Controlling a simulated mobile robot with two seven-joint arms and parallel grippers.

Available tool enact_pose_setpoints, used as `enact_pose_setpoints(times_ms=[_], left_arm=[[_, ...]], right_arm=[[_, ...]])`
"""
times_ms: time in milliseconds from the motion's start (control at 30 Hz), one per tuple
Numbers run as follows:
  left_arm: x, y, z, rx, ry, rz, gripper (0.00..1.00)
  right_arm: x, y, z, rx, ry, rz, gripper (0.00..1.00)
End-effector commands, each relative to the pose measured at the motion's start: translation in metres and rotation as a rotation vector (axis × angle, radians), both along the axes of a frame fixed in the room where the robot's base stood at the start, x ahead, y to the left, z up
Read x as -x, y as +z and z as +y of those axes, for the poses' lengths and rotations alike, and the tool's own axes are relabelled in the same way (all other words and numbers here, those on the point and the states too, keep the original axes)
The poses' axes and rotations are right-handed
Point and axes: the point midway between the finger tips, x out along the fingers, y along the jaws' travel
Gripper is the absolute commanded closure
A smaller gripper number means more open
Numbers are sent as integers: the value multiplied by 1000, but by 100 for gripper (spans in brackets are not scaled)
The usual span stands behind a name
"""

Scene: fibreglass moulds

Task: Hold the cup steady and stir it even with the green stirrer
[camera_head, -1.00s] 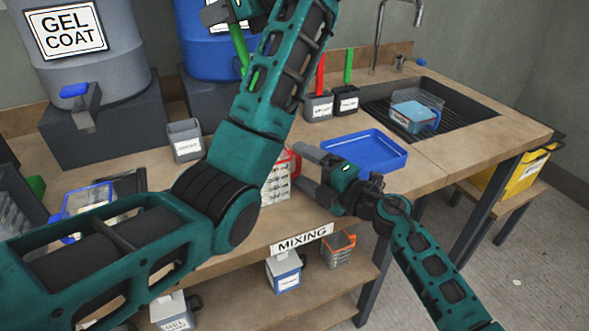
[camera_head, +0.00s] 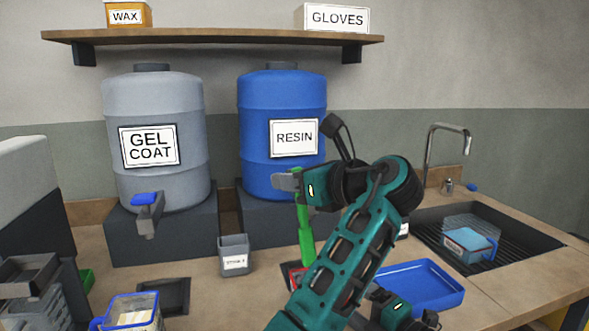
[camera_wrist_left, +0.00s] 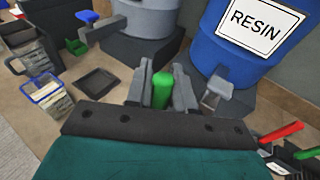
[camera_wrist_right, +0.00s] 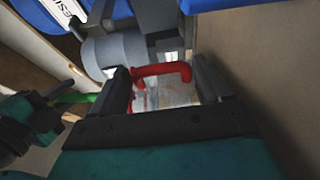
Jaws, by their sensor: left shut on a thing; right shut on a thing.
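My left gripper (camera_head: 288,181) is shut on the green stirrer (camera_head: 305,232), which hangs roughly upright below it. The stirrer's top (camera_wrist_left: 163,84) shows between the fingers in the left wrist view. Only a red-edged bit of the cup (camera_head: 294,277) shows in the head view, at the stirrer's lower end; my left arm hides the rest. I cannot tell whether the stirrer's tip is inside the cup. My right gripper (camera_wrist_right: 160,88) is shut on the cup's red handle (camera_wrist_right: 165,70) in the right wrist view. In the head view it is mostly hidden behind the left arm.
A grey bin (camera_head: 235,256) stands left of the cup, before the gel coat drum (camera_head: 185,105) and resin drum (camera_head: 262,100). A blue tray (camera_head: 430,287) lies to the right, before the sink (camera_head: 480,240). A blue-rimmed container (camera_head: 130,311) stands at the front left.

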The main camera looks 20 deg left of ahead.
Motion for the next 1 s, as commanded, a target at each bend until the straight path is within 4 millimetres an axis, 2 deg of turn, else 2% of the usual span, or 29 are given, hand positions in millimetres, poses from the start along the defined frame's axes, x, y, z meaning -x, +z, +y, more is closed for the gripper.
enact_pose_setpoints(times_ms=[167,1000], left_arm=[[-2,-14,5,-1,0,2,100],[3,-80,-9,0,0,1,100]], right_arm=[[0,0,0,1,0,0,72],[0,0,0,1,0,0,72]])
